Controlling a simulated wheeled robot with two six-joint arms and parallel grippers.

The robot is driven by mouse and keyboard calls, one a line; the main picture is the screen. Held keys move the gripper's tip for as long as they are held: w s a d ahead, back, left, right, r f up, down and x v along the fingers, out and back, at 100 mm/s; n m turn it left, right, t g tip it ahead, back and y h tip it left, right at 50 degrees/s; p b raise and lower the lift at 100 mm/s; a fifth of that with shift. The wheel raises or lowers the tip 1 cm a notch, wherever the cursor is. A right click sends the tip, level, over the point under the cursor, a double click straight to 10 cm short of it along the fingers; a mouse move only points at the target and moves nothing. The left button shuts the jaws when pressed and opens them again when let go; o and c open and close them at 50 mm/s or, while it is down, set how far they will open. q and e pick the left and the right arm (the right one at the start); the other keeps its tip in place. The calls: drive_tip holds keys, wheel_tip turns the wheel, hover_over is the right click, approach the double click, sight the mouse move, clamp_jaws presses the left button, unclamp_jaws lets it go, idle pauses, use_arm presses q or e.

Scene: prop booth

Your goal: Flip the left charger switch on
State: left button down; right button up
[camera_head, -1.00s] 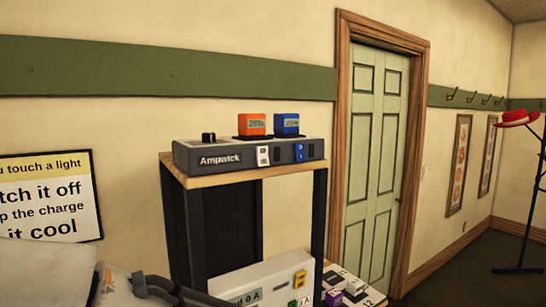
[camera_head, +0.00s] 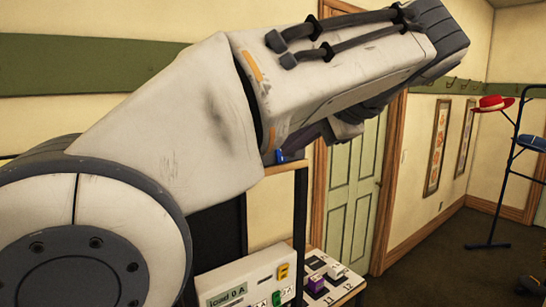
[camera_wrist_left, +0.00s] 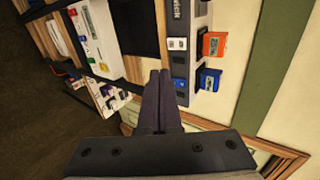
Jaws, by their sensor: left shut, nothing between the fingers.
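The grey charger (camera_wrist_left: 178,63) shows in the left wrist view, turned sideways, on the wooden-topped shelf. Its left switch (camera_wrist_left: 177,43) is a small white piece on the front face, in line with the orange battery block (camera_wrist_left: 213,44). The right switch (camera_wrist_left: 181,84) is by the blue battery block (camera_wrist_left: 210,79). My left gripper (camera_wrist_left: 160,73) is shut and empty. Its tips appear close to the charger's front, between the two switches; I cannot tell whether they touch. In the head view my left arm hides nearly all of the charger. My right gripper is out of view.
Below is a cream box with a display (camera_head: 240,282). A low stand with small switch blocks (camera_head: 330,283) is to its right. A green door (camera_head: 352,200) stands behind.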

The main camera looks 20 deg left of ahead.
use_arm(q)
drive_tip(key=shift+a+r, duration=0.15)
drive_tip(key=shift+r, duration=0.25)
drive_tip(key=r+p+x, duration=0.1)
drive_tip(key=p+x, duration=0.2)
drive_tip(key=x, duration=1.1)
drive_tip(key=shift+a, duration=0.3)
drive_tip(key=shift+w+a+f+y+b, duration=0.15)
drive_tip(key=shift+y+b, duration=0.15)
drive_tip(key=shift+b, duration=0.35)
